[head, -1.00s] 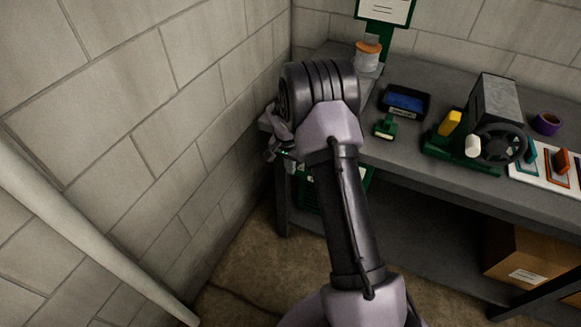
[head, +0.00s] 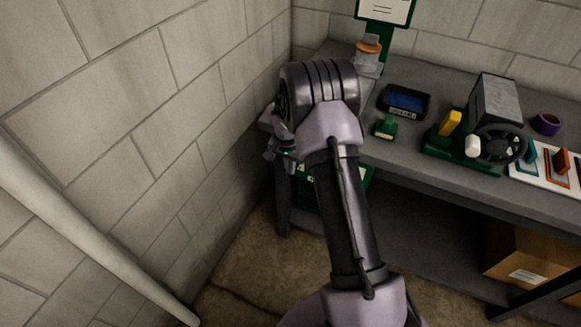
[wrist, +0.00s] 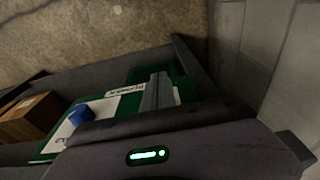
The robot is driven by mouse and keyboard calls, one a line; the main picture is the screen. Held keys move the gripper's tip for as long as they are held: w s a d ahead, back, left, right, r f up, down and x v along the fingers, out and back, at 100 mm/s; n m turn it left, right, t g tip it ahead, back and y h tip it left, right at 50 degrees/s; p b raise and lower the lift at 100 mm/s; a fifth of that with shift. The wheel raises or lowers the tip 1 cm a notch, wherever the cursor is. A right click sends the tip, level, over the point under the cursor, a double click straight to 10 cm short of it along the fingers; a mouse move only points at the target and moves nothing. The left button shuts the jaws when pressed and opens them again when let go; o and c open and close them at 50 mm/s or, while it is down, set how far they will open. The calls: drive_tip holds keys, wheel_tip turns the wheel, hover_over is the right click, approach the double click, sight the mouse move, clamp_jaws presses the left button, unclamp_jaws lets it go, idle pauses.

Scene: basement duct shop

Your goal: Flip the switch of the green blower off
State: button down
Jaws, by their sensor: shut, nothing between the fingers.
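What appears to be the green blower is low at the bench's left end. In the head view only bits of its green body (head: 364,174) show behind my arm. In the wrist view it has a green body (wrist: 133,106), a white face, a blue knob (wrist: 80,113) and a small printed label (wrist: 125,91). I cannot make out its switch or the switch's position. My gripper (head: 271,153) is by the left wall at the bench's left corner, partly hidden by my wrist. In the wrist view my shut, empty gripper (wrist: 159,78) overlaps the green body; contact cannot be told.
The block wall (head: 150,120) is close on the left. The grey bench (head: 440,180) holds a dark tray (head: 404,101), a green-based machine with a black handwheel (head: 499,144) and a purple tape roll (head: 547,123). A cardboard box (head: 530,258) sits below. The floor before the bench is clear.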

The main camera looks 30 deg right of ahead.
idle(0.5)
drive_tip(key=shift+w+d+r, duration=0.45)
drive_tip(key=shift+r, duration=0.2)
drive_tip(key=s+a+r+p, duration=0.2)
drive_tip(key=r+p, duration=0.1)
drive_tip(key=r, duration=0.3)
drive_tip(key=s+a+r+p, duration=0.2)
drive_tip(key=r+p, duration=0.1)
drive_tip(key=r, duration=0.3)
drive_tip(key=shift+a, duration=0.35)
drive_tip(key=shift+w, duration=0.1)
